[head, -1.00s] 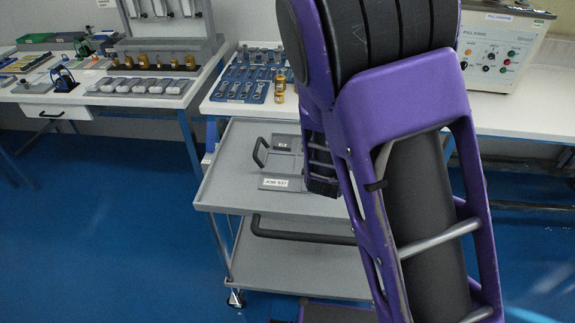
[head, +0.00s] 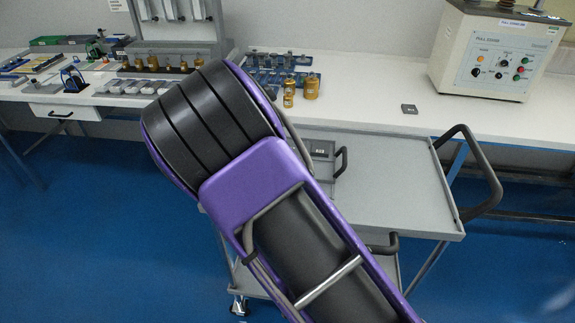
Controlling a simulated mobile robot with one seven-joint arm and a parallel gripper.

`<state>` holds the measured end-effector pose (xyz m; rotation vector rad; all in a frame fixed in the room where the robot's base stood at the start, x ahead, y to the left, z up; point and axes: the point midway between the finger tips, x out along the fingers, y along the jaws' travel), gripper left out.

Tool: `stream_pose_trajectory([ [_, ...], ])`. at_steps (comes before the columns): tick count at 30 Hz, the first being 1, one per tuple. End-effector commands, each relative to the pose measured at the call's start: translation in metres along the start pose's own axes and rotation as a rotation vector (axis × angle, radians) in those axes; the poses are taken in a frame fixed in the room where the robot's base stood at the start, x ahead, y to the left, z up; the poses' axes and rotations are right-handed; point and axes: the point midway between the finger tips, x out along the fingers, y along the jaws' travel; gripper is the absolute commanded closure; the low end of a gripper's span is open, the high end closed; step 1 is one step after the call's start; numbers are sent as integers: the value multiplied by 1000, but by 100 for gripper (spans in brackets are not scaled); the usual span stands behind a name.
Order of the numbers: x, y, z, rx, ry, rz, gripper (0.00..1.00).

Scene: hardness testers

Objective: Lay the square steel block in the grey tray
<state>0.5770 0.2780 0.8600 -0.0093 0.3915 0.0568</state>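A small dark square block (head: 409,108), which looks like the steel block, lies flat on the white bench, left of the grey tester. The grey tray (head: 326,168), with a dark handle (head: 342,162) at its right, rests on the upper shelf of the trolley. My arm covers the left part of the tray. A small dark square patch (head: 320,149) shows in it; I cannot tell whether it is a block or a recess. My gripper is hidden behind or beyond my purple arm, so its hold does not show.
The trolley (head: 400,185) stands against the bench, its right shelf half bare and a looped push handle (head: 487,180) at its right. Brass weights (head: 311,87) stand left of the block. The pull tester (head: 497,55) stands at right. White bench top (head: 360,85) is clear around the block.

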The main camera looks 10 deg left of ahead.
Motion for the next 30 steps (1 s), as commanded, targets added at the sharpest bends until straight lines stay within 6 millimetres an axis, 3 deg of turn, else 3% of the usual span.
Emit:
stream_pose_trajectory([
  [6,11,0,-27,-4,-2,1,100],
  [17,13,0,-30,0,-1,0,100],
  [18,12,0,-30,-1,1,0,25],
  [20,12,0,-30,-1,1,0,18],
  [27,10,0,-26,-3,0,0,18],
  [30,0,0,-26,0,2,1,18],
])
